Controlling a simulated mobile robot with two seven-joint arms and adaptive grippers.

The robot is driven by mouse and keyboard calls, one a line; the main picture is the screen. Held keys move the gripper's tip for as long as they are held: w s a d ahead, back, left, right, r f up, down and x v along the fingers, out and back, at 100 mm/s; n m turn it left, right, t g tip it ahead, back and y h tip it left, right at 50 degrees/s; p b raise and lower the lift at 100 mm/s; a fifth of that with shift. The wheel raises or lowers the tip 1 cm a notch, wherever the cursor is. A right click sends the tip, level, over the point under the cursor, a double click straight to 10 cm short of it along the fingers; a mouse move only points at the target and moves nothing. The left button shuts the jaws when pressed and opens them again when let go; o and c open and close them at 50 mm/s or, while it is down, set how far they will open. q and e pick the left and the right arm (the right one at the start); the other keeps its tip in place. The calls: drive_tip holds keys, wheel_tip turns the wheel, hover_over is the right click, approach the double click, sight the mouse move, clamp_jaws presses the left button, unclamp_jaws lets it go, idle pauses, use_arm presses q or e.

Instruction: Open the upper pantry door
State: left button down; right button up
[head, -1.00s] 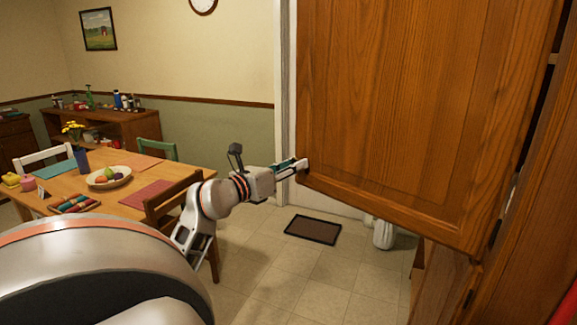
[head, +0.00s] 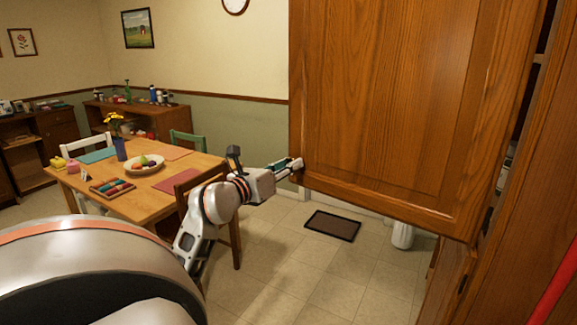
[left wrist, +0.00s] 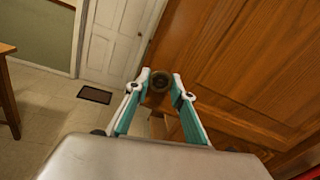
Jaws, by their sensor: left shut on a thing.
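The upper pantry door (head: 395,110) is a brown wooden panel standing swung out from the cabinet on the right, with a gap along its hinge side. My left gripper (head: 297,164) is at the door's lower left corner. In the left wrist view its two fingers (left wrist: 161,84) are on either side of a dark round knob (left wrist: 157,83) on the door (left wrist: 240,70), and it is shut on this knob. In the head view the knob is hidden. My right gripper is not in view.
The pantry cabinet (head: 525,210) stands at the right edge. A dining table (head: 140,195) with chairs and a fruit bowl (head: 145,164) is at the left. A dark floor mat (head: 332,225) lies on the open tiled floor below the door. A white door (left wrist: 108,40) is beyond.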

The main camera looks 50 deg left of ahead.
use_arm(q)
drive_tip(key=shift+s+d, duration=0.1)
drive_tip(key=shift+s, duration=0.1)
idle(0.3)
drive_tip(key=c, duration=1.7)
unclamp_jaws()
drive_tip(key=s, duration=0.3)
drive_tip(key=s+d, duration=0.1)
drive_tip(key=s, duration=0.3)
drive_tip(key=shift+s+d, duration=0.2)
